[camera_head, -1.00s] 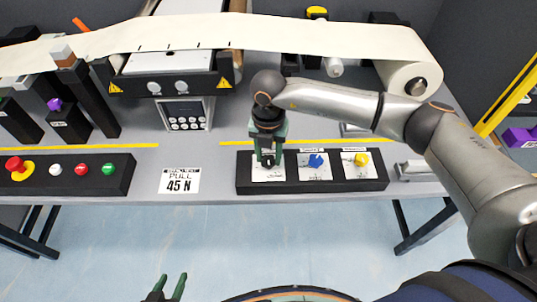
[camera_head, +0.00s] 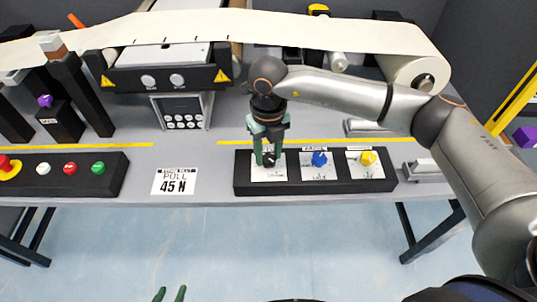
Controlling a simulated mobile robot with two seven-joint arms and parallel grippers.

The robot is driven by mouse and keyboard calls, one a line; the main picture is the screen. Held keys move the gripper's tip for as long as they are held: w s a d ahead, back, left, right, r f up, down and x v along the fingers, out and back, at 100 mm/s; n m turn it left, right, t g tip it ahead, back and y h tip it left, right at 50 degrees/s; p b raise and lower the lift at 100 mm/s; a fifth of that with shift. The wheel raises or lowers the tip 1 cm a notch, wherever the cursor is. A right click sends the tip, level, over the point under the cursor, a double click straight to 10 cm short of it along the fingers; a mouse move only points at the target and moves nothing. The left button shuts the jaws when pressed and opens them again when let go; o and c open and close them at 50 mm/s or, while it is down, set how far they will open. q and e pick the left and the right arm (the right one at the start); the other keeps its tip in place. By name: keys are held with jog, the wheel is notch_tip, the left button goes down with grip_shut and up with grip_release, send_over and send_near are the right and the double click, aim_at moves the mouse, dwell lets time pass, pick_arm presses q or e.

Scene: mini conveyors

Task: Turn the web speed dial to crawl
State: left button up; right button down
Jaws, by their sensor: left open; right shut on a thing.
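A black control box (camera_head: 240,187) at the table's front edge carries three dials on white plates. The leftmost dial has a dark knob (camera_head: 269,157); its plate's label is too small to read. My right gripper (camera_head: 268,160) points down over this dial and is shut on the dark knob, its green fingers partly hiding it. The blue dial (camera_head: 319,158) and the yellow dial (camera_head: 368,158) stand to its right, untouched. I cannot read which label says web speed. My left gripper (camera_head: 170,294) is open and empty at the bottom edge, with only its fingertips showing.
A box with red, white and green buttons (camera_head: 110,186) is on the left. A "PULL 45 N" card (camera_head: 173,182) lies between the boxes. A keypad panel (camera_head: 182,111) stands behind. A paper web (camera_head: 280,30) runs across the back to a roll (camera_head: 418,72).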

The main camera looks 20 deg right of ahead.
aim_at(268, 158)
dwell(0.3)
jog(key=shift+c, duration=2)
grip_release()
notch_tip(268, 158, up, 13)
jog(key=shift+f+b, duration=0.2)
jog(key=shift+b, duration=0.25)
